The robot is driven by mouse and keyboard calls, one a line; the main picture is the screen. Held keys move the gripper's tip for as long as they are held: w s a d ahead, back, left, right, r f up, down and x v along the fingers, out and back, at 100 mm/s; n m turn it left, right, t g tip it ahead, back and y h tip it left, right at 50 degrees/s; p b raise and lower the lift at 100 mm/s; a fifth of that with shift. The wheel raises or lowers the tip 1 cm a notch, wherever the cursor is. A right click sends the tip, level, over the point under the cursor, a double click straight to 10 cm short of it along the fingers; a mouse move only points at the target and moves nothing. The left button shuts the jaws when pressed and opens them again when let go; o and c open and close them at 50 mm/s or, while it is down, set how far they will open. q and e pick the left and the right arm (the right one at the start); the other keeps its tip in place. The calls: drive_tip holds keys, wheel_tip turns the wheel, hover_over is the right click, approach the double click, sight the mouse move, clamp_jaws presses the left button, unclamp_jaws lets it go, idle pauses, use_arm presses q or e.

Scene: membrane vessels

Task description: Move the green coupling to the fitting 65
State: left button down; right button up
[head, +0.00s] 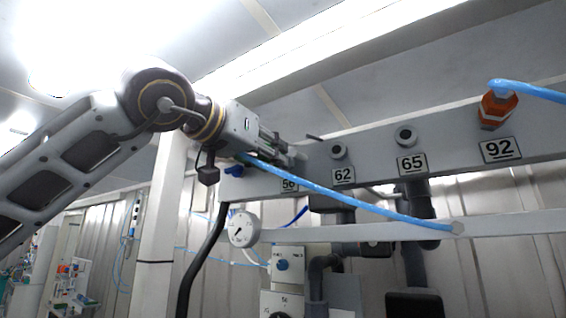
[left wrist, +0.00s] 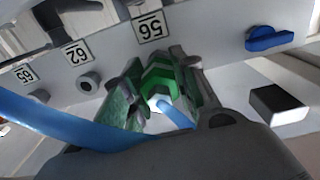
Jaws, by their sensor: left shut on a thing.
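My left gripper (head: 292,155) is at the label 56 end of the grey rail. In the left wrist view its fingers (left wrist: 158,92) are shut around the green coupling (left wrist: 160,76), in line with the spot by label 56. I cannot tell whether the coupling sits on a fitting there. A blue hose (head: 350,197) runs from the gripper down to the right; it also shows in the left wrist view (left wrist: 70,122). The fitting 65 (head: 405,135) is a bare grey stub above its label, right of the gripper. My right gripper is not in view.
Fitting 62 (head: 338,151) is a bare stub between the gripper and fitting 65. An orange coupling (head: 496,110) with a blue hose is on fitting 92 at the right. A blue valve handle (left wrist: 268,39) is beside label 56. A gauge (head: 243,229) hangs below the rail.

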use_arm(q)
drive_tip(key=shift+s+a, duration=0.1)
drive_tip(key=shift+s, duration=0.05)
drive_tip(key=shift+s+a, duration=0.2)
drive_tip(key=shift+s, duration=0.1)
drive_tip(key=shift+s+a, duration=0.1)
drive_tip(key=shift+s, duration=0.05)
drive_tip(key=shift+s+a, duration=0.1)
drive_tip(key=shift+s+a, duration=0.25)
drive_tip(key=shift+s, duration=0.15)
drive_tip(key=shift+b+v, duration=0.3)
drive_tip(key=shift+v, duration=0.5)
drive_tip(key=shift+w, duration=0.1)
